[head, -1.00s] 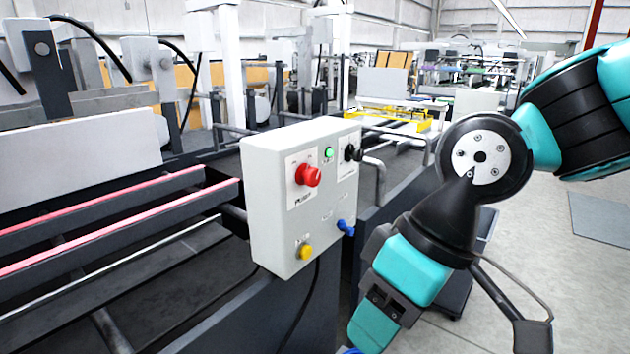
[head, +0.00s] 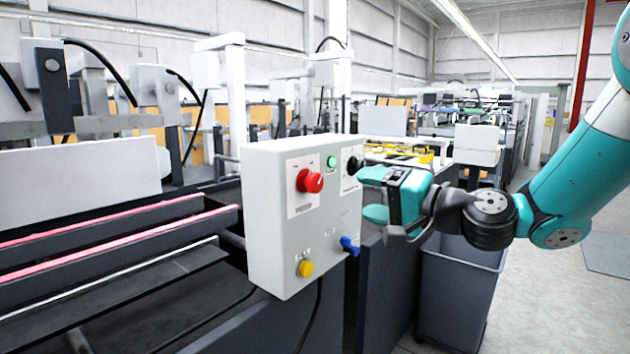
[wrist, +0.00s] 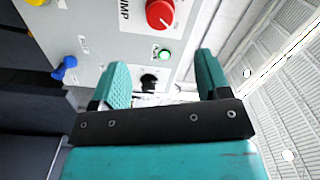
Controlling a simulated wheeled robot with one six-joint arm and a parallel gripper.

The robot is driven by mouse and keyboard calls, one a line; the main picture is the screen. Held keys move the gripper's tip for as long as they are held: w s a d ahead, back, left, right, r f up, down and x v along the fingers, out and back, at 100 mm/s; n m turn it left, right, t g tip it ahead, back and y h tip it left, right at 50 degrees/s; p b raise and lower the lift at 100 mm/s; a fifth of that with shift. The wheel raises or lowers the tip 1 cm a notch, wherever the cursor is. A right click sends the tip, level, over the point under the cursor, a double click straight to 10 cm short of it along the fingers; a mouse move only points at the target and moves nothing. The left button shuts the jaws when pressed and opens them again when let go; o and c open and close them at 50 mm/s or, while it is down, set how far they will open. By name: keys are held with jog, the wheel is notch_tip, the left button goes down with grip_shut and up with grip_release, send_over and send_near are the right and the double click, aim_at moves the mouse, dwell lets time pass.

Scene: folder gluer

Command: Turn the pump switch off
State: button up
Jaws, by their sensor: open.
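The pump switch is a red rotary knob (head: 309,181) on the front of a light grey control box (head: 268,238). In the wrist view the red knob (wrist: 160,14) sits at the top edge beside the label ending in "UMP" and bears a white pointer line. My gripper (head: 366,195) is open and empty at the right of the box, apart from the red knob. In the wrist view its fingers (wrist: 161,65) point toward the panel, with a black knob (wrist: 148,80) showing between them.
A lit green button (head: 331,162) and the black knob (head: 353,165) are right of the red knob. A yellow button (head: 305,268) and a blue lever (head: 349,246) are lower on the box. A grey bin (head: 458,292) stands below my arm. Rails (head: 110,232) run at left.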

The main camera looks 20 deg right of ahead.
aim_at(318, 184)
jog(key=p+x, duration=0.4)
jog(key=x, duration=0.8)
jog(key=shift+w+a, duration=0.15)
jog(key=shift+a, duration=0.1)
jog(key=shift+c, duration=0.2)
jog(key=shift+f, duration=0.1)
jog(key=c, duration=0.9)
